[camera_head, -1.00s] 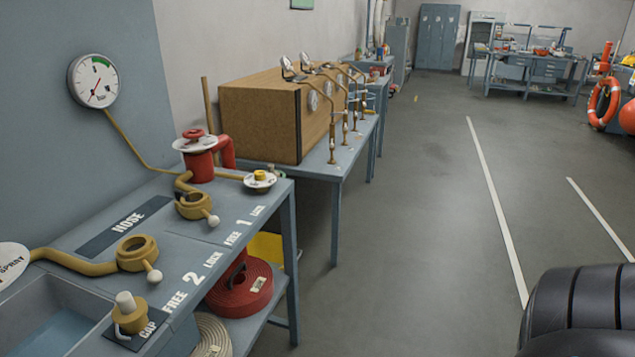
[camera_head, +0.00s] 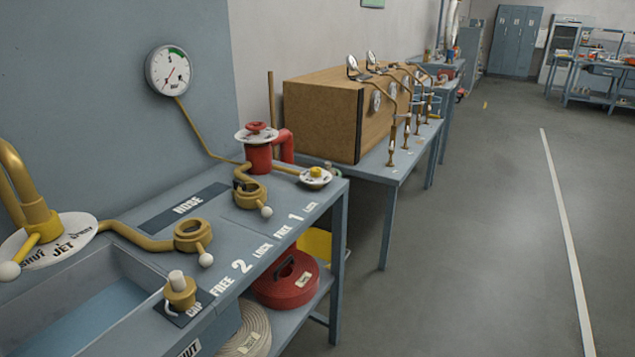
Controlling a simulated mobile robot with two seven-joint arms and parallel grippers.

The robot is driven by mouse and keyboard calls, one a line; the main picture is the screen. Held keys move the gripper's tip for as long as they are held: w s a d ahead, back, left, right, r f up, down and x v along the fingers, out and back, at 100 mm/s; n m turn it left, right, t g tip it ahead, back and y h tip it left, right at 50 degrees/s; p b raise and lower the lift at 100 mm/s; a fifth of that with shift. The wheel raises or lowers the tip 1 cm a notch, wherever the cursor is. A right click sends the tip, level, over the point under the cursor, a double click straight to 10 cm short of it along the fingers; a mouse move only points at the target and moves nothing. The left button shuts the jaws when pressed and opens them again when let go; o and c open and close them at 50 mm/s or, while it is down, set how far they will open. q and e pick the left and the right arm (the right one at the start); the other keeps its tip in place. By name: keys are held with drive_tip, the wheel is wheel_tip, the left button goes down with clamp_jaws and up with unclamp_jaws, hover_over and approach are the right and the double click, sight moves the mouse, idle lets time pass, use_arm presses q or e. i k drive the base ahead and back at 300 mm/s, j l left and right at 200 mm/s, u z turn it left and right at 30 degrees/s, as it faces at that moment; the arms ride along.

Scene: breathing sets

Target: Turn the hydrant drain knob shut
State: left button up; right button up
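A red hydrant (camera_head: 258,160) stands at the far end of the grey bench, with a white disc and a red handwheel (camera_head: 256,127) on top. A small yellow knob (camera_head: 316,171) sits on a white round plate (camera_head: 312,180) at the bench's far right corner, joined by a brass pipe toward the hydrant. It looks like the drain knob, but its markings are too small to read. Neither of my grippers is in view.
The bench (camera_head: 225,240) also holds brass couplings (camera_head: 193,236), a capped fitting (camera_head: 180,290), a basin (camera_head: 90,310) and a JET/SHUT nozzle dial (camera_head: 62,240). A gauge (camera_head: 169,70) hangs on the wall. A wooden box (camera_head: 320,120) stands behind. The floor (camera_head: 480,220) on the right is clear.

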sight(316, 172)
drive_tip(key=i+l+u, duration=0.1)
drive_tip(key=u, duration=0.8)
drive_tip(key=i+l+u, duration=0.15)
drive_tip(key=l+u, duration=0.2)
drive_tip(key=i+l+u, duration=0.1)
drive_tip(key=l+u, duration=0.25)
drive_tip(key=i+l+u, duration=0.1)
drive_tip(key=l, duration=0.35)
drive_tip(key=l+u, duration=0.15)
drive_tip(key=l, duration=0.3)
